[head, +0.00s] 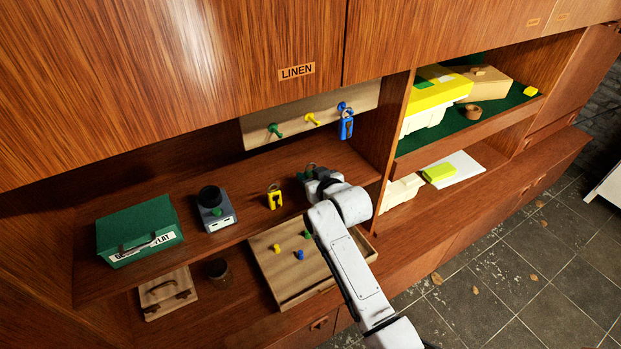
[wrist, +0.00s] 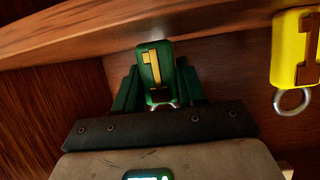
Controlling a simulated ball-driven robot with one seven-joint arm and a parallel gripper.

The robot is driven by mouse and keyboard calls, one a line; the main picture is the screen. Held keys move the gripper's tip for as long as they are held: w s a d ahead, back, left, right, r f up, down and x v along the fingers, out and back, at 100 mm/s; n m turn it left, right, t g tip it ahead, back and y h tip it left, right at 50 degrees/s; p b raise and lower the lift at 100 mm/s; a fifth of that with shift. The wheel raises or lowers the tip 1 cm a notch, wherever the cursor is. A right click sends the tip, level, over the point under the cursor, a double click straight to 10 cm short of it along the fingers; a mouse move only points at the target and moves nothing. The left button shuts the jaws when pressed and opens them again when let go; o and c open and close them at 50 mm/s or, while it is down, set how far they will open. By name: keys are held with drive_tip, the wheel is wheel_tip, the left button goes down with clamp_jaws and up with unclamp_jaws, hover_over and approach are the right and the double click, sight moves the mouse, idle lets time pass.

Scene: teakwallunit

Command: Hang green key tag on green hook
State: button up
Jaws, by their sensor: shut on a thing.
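My gripper (head: 311,180) is over the middle shelf, shut on the green key tag. In the wrist view the green key tag (wrist: 155,72) sits between the two dark green fingers, with its metal ring partly visible at the gripper's palm. In the head view the tag is mostly hidden by my gripper. The green hook (head: 274,130) is on the wooden hook board (head: 258,133), empty, above and left of my gripper. The tag is apart from the hook.
A yellow hook (head: 312,119) is empty; a blue key tag (head: 346,127) hangs at the board's right end. A yellow key tag (head: 274,198) stands left of my gripper. A grey device (head: 214,214) and green box (head: 138,232) stand farther left. An upright panel (head: 396,130) is at right.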

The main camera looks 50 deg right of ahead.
wheel_tip(320, 180, up, 3)
drive_tip(key=shift+f+b, duration=0.15)
drive_tip(key=shift+b, duration=0.15)
drive_tip(key=w+r+v, duration=0.1)
drive_tip(key=v, duration=0.7)
drive_tip(key=w+a+r+v, duration=0.1)
drive_tip(key=r+v, duration=0.1)
drive_tip(key=v, duration=0.6)
drive_tip(key=shift+s+a+r+b, duration=0.25)
drive_tip(key=shift+a+b, duration=0.1)
